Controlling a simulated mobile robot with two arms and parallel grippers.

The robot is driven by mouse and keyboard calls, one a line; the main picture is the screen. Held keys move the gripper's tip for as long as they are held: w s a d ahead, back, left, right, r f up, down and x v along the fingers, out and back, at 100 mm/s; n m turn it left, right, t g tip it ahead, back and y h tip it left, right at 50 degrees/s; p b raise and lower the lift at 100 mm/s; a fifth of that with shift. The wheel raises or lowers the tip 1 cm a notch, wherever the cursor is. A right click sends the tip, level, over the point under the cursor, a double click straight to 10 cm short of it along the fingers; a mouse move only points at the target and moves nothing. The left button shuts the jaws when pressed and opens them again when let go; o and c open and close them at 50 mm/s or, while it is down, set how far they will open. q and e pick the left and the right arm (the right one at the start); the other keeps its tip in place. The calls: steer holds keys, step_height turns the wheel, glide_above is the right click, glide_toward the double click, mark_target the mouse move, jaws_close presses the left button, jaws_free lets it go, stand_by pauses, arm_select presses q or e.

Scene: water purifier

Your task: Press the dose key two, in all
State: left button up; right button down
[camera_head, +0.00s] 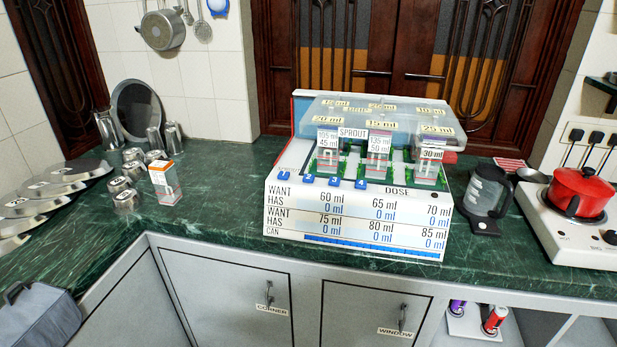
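The white water purifier machine (280,195) stands on the green counter. A row of several small blue keys lies along its top front edge. The key that appears marked 2 (308,179) is second from the left, right of the leftmost key (282,176). Keys 3 (334,182) and 4 (361,184) follow to the right. The word DOSE is printed farther right, beside a small dark round spot (418,190). The front panel (355,220) shows WANT amounts from 60 to 85 ml, with every HAS at 0 ml. Neither of my grippers is in view.
A clear labelled cover (380,108) sits over the machine's rear. A small carton (165,183) and metal cups (127,200) stand to its left. A clear jug (486,198) and a red pot (580,190) on a stove stand right. The counter left of the machine is partly clear.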

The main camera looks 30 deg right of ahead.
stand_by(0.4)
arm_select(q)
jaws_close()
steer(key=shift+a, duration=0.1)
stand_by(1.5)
